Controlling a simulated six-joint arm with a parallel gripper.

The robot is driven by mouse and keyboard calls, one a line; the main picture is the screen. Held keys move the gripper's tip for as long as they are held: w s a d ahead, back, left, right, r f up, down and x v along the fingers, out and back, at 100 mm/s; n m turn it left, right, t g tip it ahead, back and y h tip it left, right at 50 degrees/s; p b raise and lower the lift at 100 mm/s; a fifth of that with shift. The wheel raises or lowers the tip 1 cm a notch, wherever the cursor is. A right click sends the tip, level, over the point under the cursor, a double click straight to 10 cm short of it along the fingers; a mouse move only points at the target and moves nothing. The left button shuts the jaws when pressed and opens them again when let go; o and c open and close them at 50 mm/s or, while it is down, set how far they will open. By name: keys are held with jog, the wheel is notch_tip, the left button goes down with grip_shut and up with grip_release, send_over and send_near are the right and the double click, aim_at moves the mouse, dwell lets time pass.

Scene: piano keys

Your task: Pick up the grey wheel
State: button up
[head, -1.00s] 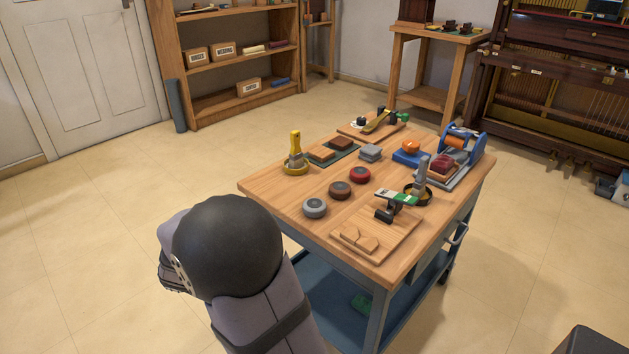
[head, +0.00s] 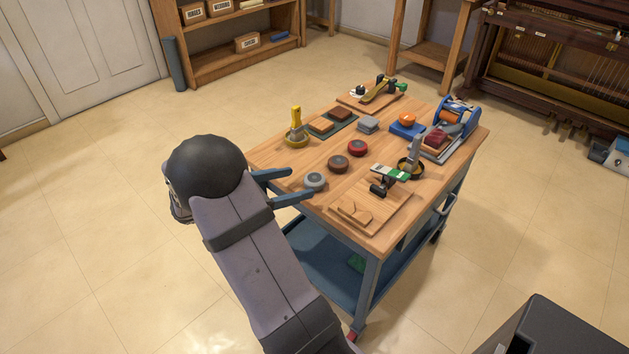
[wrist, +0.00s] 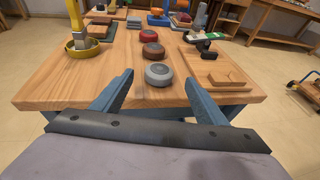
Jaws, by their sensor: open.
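The grey wheel (head: 315,181) lies flat near the cart top's near-left edge, at the front end of a row with a brown wheel (head: 338,163) and a red wheel (head: 358,148). In the wrist view the grey wheel (wrist: 158,75) sits ahead of my gripper (wrist: 158,88), roughly midway between its two blue fingers. My gripper (head: 294,185) is open and empty, with its fingertips at the table edge just beside the grey wheel. Whether a finger touches the wheel cannot be told.
A yellow-handled tool (head: 296,127) stands in a yellow dish on the left. A wooden board (head: 372,218) with wooden pieces is to the right. Sanding blocks, a blue machine (head: 455,125) and a green-and-white item (head: 391,172) stand further back. Bare tabletop lies left of the wheels.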

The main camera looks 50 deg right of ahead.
aim_at(310, 180)
jog(key=shift+b+x, duration=0.7)
jog(key=shift+x, duration=2.1)
jog(key=shift+f, duration=0.1)
jog(key=c, duration=1.2)
